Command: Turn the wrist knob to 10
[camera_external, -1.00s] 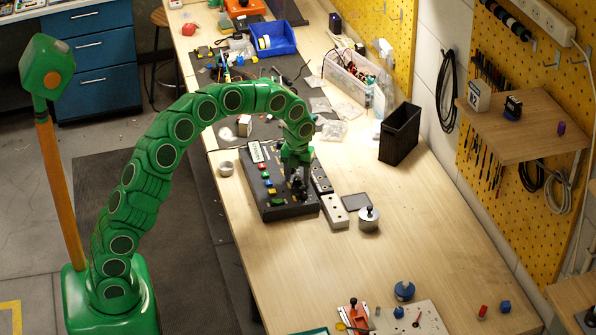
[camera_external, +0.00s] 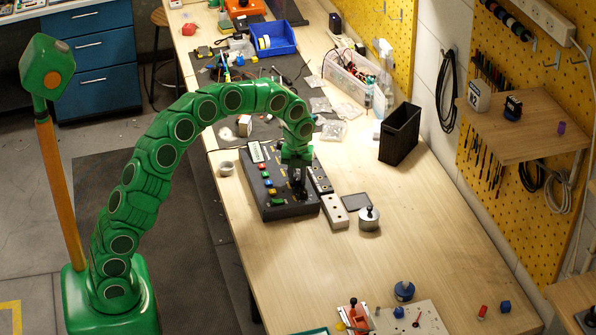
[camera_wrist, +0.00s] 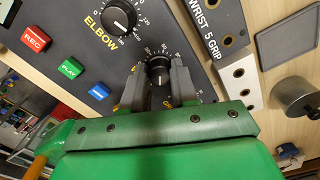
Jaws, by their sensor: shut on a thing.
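The dark control box (camera_external: 268,205) lies on the bench below my arm's end. In the wrist view, its panel (camera_wrist: 75,22) shows a large black knob marked ELBOW (camera_wrist: 118,14) ahead of my gripper. A smaller black knob (camera_wrist: 158,66) with a white numbered scale sits between the two grey fingers of my gripper (camera_wrist: 160,76). The gripper is shut on this knob. Its yellow label is mostly hidden by the fingers, so its name cannot be read. The exact pointer setting is too small to tell. My gripper (camera_external: 297,177) points down in the external view.
Red REC (camera_wrist: 34,38), green PLAY (camera_wrist: 71,67) and blue (camera_wrist: 99,91) buttons lie left of the gripper. A black strip reading WRIST 5 GRIP (camera_wrist: 213,20) and a pale strip with holes (camera_wrist: 238,78) lie right. The bench's front right (camera_external: 450,250) is mostly clear.

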